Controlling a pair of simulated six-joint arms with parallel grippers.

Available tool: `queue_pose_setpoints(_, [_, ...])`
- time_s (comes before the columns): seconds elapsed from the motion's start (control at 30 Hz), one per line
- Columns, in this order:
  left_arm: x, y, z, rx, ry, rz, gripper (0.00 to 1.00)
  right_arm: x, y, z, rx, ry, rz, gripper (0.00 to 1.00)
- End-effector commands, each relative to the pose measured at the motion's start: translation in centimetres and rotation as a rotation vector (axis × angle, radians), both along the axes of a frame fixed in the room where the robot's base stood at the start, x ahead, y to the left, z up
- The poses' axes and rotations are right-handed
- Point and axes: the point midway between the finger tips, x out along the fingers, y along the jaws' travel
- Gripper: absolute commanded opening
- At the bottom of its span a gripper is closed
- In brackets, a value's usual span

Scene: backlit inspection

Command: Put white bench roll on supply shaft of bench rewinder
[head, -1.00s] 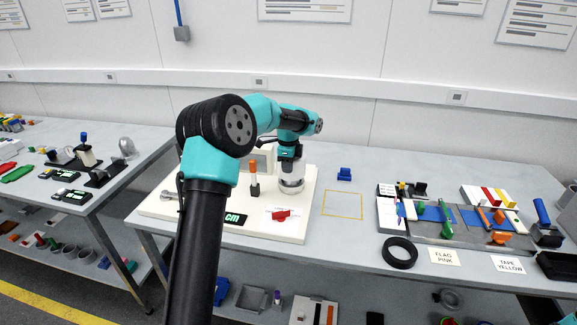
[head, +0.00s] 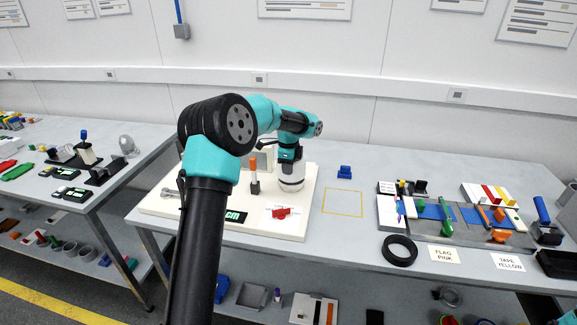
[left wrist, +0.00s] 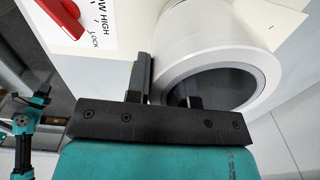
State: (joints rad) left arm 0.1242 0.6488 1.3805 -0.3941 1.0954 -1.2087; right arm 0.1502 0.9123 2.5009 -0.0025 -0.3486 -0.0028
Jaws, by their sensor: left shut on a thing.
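The white bench roll (head: 291,184) is at the right part of the cream base board (head: 270,232) of the bench rewinder. My left gripper (head: 290,172) is shut on it from above. In the left wrist view the roll (left wrist: 205,35) shows a grey core, with one finger of the gripper (left wrist: 168,88) outside its wall and one inside the core opening. The supply shaft is not visible, so I cannot tell whether the roll is around it. A red lever (head: 281,212) sits in front of the roll; it also shows in the left wrist view (left wrist: 55,15). My right gripper is not in view.
An orange-topped post (head: 253,174) and a cm display (head: 236,217) are on the board near my arm. A yellow outlined square (head: 342,203) on the table is empty. A blue block (head: 344,172), a black ring (head: 400,251) and a tool tray (head: 450,235) lie to the right.

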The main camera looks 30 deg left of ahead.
Motion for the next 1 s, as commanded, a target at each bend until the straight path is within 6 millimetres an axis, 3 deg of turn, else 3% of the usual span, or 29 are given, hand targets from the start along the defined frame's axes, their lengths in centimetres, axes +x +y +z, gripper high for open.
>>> queue_pose_setpoints(1.0, [0.0, 0.0, -1.7, 0.0, -0.001, 0.0, 0.0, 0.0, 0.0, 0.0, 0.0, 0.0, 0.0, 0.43])
